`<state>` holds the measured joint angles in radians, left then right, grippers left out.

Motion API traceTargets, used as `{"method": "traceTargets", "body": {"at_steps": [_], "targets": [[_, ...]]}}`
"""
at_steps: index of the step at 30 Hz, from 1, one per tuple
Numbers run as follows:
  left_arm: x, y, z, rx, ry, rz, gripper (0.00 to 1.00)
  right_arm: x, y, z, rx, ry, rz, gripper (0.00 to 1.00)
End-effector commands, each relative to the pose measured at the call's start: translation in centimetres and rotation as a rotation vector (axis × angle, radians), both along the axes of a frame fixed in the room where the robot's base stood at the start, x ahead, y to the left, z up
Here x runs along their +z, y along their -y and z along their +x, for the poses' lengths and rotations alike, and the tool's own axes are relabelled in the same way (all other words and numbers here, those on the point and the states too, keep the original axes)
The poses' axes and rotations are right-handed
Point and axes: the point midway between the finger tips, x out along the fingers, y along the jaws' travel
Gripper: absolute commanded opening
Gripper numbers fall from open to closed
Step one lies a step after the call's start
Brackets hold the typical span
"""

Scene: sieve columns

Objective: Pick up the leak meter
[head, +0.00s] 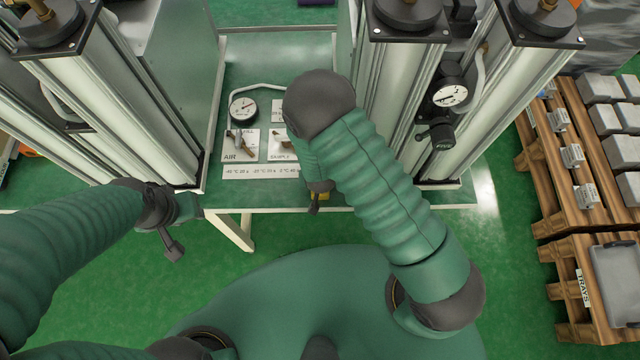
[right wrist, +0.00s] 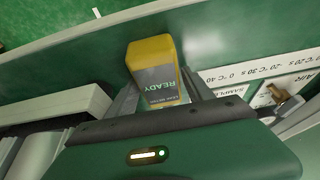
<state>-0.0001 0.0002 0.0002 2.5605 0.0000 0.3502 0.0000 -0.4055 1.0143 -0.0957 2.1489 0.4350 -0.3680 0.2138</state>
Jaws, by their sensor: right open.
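The leak meter (right wrist: 152,62) is a yellow-cased device with a grey face reading READY, in the right wrist view.
The green bench (head: 270,70) carries a round gauge (head: 243,108), AIR and SAMPLE valves and a temperature label strip (head: 262,172). Tall columns stand left and right. Pallets with grey blocks (head: 603,120) and trays are at the right. Green floor lies in front.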

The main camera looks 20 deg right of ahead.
Motion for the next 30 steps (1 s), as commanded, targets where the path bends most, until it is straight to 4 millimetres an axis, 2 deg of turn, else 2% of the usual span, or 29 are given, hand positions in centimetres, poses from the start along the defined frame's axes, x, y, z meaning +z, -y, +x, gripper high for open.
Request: {"method": "traceTargets", "body": {"at_steps": [18, 30], "targets": [[-0.07, 0.00, 0.03, 0.000, 0.001, 0.000, 0.36, -0.23, 0.03, -0.01, 0.000, 0.001, 0.001, 0.59], [-0.03, -0.01, 0.03, 0.000, 0.001, 0.000, 0.36, -0.17, 0.03, -0.04, -0.001, 0.001, 0.001, 0.06]]}}
